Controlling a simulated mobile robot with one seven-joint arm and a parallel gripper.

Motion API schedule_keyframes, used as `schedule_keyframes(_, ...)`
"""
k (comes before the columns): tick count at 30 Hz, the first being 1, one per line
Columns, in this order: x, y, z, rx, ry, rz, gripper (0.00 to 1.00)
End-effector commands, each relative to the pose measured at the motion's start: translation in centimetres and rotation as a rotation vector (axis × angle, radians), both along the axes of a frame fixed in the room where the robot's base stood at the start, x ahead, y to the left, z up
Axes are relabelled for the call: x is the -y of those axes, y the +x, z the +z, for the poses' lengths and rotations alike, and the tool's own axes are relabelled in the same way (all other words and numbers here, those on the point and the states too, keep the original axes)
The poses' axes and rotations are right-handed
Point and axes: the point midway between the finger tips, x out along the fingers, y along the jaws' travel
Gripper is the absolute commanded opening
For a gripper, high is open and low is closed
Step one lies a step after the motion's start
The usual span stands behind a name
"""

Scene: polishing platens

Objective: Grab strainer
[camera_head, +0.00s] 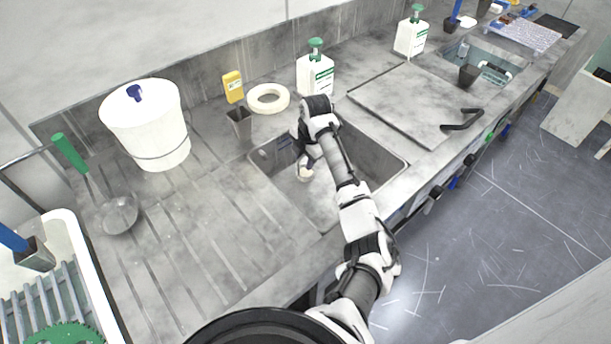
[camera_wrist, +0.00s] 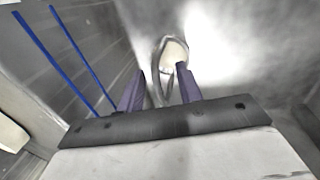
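My gripper (camera_wrist: 160,72) reaches down into the sink basin (camera_head: 383,150). In the wrist view its two purple fingers stand apart, on either side of a thin upright grey metal loop with a round beige part (camera_wrist: 173,52). The right finger overlaps the beige part; a narrow gap shows by the left finger. I cannot tell whether this is a strainer. In the head view a pale round part (camera_head: 305,173) shows below my gripper. A round, see-through grey bowl (camera_head: 121,214), which looks like a strainer, lies on the ribbed drainboard at left, near a green handle (camera_head: 70,152).
A flat cover (camera_head: 405,100) lies to the right. A white rack tub (camera_head: 75,250) is at lower left.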

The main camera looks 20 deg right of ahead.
Motion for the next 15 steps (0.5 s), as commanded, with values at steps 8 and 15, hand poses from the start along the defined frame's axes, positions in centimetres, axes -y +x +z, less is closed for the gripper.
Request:
schedule_keyframes(8, -0.04, 0.13, -0.44, 0.001, -0.001, 0.0, 0.35)
schedule_keyframes(15, -0.05, 0.13, -0.43, 0.001, 0.0, 0.0, 0.04)
